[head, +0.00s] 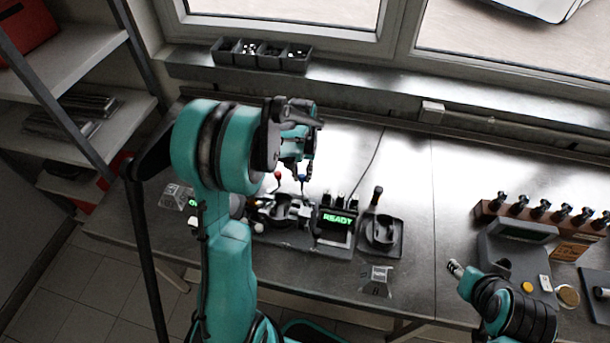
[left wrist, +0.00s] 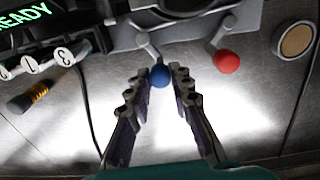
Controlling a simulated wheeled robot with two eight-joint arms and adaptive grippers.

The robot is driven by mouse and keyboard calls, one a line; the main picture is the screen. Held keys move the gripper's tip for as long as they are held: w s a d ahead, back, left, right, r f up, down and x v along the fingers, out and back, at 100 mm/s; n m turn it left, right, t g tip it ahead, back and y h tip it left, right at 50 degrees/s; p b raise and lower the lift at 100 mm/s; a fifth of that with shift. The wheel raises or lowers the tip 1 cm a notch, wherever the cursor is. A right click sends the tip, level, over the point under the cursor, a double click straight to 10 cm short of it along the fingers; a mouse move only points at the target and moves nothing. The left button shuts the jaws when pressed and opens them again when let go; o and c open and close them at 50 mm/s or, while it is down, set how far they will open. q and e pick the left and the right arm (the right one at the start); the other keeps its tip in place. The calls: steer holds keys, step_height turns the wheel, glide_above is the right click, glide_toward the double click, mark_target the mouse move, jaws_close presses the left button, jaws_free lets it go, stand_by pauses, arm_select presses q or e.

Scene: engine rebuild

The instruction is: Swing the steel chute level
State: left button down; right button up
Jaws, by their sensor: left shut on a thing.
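My left gripper (head: 303,176) reaches over the dark fixture (head: 262,232) on the bench. In the left wrist view its two fingers (left wrist: 160,78) close on a blue ball knob (left wrist: 160,75) at the end of a short grey lever. A red ball knob (left wrist: 227,62) on a similar lever is apart, to the right; it also shows in the head view (head: 277,175). Grey metal parts (left wrist: 180,12) lie beyond the levers. I cannot tell for sure which is the steel chute or how it is tilted. My right gripper (head: 455,267) is at the lower right, its fingers unclear.
A screen reading READY (head: 338,219) and a dark stand (head: 383,234) are right of the fixture. A black bin row (head: 262,53) sits on the window sill. A grey console (head: 510,250) and a knob rack (head: 505,213) are at the right. Open bench lies between.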

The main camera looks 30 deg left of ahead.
arm_select(q)
steer(key=shift+s+a+n, duration=0.25)
steer(key=shift+n, duration=0.75)
steer(key=c, duration=1.3)
jaws_free()
steer(key=shift+c, duration=0.2)
steer(key=shift+r, duration=0.1)
step_height(320, 180, up, 12)
